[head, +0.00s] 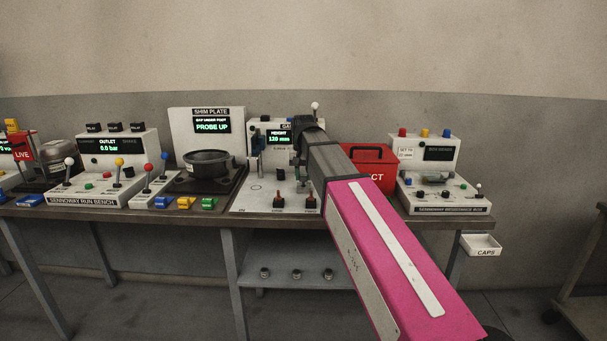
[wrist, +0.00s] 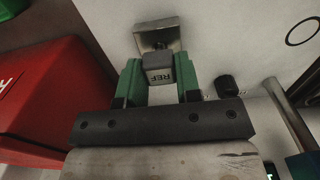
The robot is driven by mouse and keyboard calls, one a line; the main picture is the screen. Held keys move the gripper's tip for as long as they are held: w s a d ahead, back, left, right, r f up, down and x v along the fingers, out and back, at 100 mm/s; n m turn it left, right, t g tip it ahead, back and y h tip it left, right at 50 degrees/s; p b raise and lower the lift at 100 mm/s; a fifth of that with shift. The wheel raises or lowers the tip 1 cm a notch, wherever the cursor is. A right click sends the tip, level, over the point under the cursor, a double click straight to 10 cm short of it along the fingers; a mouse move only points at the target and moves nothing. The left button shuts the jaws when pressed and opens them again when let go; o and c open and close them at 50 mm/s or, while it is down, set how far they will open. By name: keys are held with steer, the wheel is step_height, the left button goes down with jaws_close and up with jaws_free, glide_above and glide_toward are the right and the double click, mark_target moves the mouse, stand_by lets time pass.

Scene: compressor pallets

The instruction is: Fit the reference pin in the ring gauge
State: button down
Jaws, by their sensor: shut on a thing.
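My gripper (wrist: 158,78) has green fingers closed on the two sides of a grey block marked REF, the head of the reference pin (wrist: 159,70). Just beyond the block is a square metal piece (wrist: 157,27) with a dark spot near its middle. I cannot tell whether this is the ring gauge or the pin's holder, or whether the pin is inside it. In the head view my gripper (head: 302,180) hangs low over the right part of the white gauge plate (head: 243,202), and my arm hides much of that area.
A red bin (head: 375,155) stands close to the right of my gripper; it also shows in the wrist view (wrist: 50,95). A metal post (wrist: 288,115) and a black knob (wrist: 227,84) are near the gripper. The gauge display (head: 279,137) reads HEIGHT 120 mm.

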mark_target(303, 175)
steer(key=shift+f, duration=0.9)
steer(key=c, duration=0.7)
jaws_free()
steer(key=shift+c, duration=0.2)
step_height(303, 175, up, 11)
steer(key=shift+f, duration=0.15)
